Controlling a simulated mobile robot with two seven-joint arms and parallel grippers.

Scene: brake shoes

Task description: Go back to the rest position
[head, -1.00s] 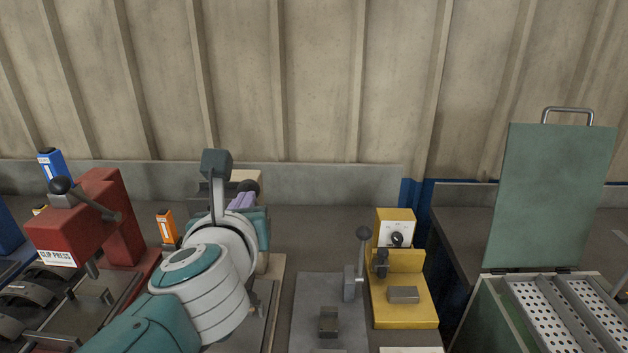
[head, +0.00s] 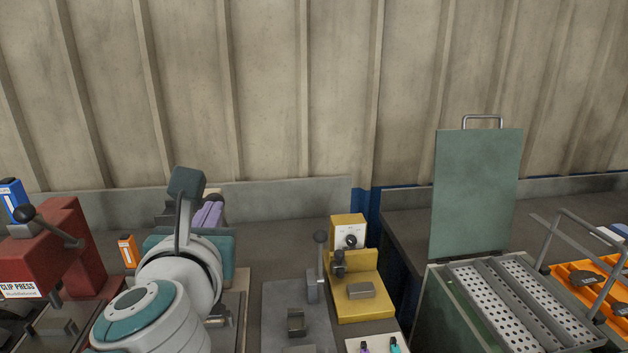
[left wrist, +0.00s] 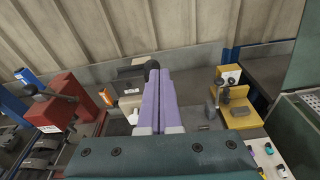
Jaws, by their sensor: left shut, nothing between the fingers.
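My left gripper (head: 207,214) is over the workbench, partly hidden behind my own white and teal wrist in the head view. In the left wrist view its two purple fingers (left wrist: 159,98) lie side by side, shut, with nothing between them. They point toward the wall, and a dark round knob shows just past their tips. My right gripper is in neither view.
A red clip press (head: 38,250) stands left of my arm. A yellow device (head: 362,290) and a grey lever fixture (head: 296,280) stand to the right. Further right are an open green perforated box (head: 475,195) and an orange tray (head: 563,272).

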